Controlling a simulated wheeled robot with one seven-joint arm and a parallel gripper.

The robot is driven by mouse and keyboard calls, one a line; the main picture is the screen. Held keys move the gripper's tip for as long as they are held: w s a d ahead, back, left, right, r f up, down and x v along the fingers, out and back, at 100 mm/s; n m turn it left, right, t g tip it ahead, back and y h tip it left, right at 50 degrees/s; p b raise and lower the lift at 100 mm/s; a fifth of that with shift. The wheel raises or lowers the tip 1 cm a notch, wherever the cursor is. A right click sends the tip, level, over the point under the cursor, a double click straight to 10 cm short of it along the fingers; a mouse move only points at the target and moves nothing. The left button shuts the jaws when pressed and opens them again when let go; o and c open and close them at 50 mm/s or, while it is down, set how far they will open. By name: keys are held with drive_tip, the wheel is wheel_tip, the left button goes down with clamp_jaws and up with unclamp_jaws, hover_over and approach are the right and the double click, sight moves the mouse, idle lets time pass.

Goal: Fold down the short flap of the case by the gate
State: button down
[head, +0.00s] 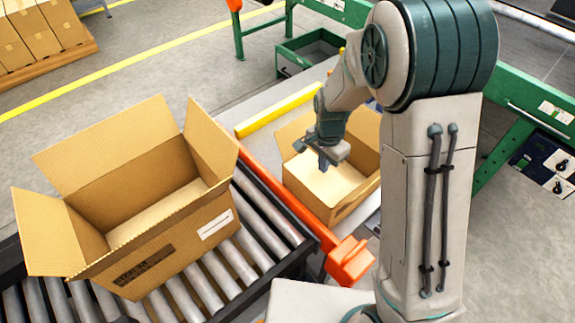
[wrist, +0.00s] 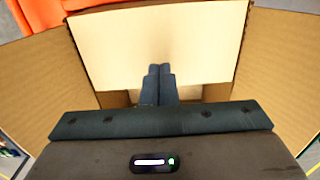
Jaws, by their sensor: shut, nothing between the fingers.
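Two open brown cases are in the head view. One case (head: 354,207) stands just beyond the orange gate (head: 290,185), partly hidden by my arm. A raised flap (head: 294,130) shows at its far left. A pale panel (head: 325,186) lies inside its outline; I cannot tell whether it is a flap or the floor. My gripper (head: 324,162) is shut and empty, pointing down over this case. In the wrist view the shut fingertips (wrist: 160,68) overlap the pale panel (wrist: 150,45), with brown flaps on the left (wrist: 40,85) and right (wrist: 285,75). Contact cannot be told.
The other case (head: 165,255), with flaps up, stands on the roller conveyor (head: 265,235) left of the gate. A yellow bar (head: 277,110) lies behind. Green machine framing (head: 520,125) stands right and back. Cartons on a pallet (head: 50,62) are at far left.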

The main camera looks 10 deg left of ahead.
wheel_tip(320, 180, up, 8)
drive_tip(key=p, duration=0.5)
drive_tip(key=shift+r, duration=0.15)
